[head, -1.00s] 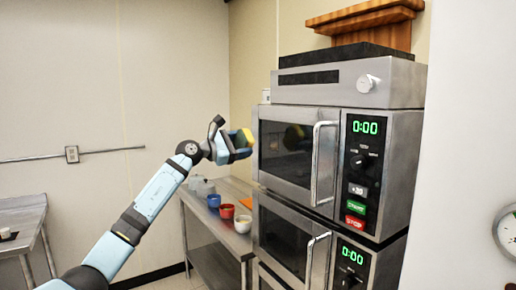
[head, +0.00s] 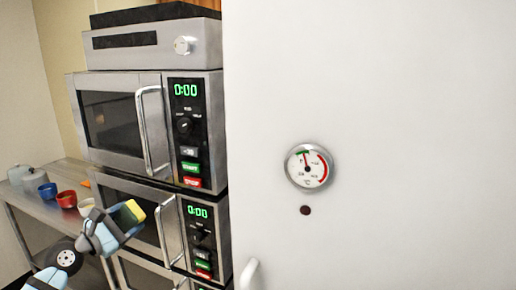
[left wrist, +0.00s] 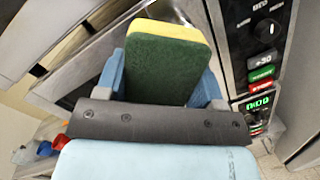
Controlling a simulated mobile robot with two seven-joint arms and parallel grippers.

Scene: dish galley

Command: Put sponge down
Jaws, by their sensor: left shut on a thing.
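The sponge (left wrist: 168,68) is yellow with a dark green scouring side. My left gripper (head: 122,218) is shut on it, with one blue finger on each side. The sponge also shows in the head view (head: 134,210), held in the air in front of the lower microwave, left of its handle. In the left wrist view the green face fills the space between the fingers and the yellow edge is at the top. My right gripper is not in view.
A steel table (head: 22,199) at the left holds a blue cup (head: 47,190), a red cup (head: 66,199) and other containers.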

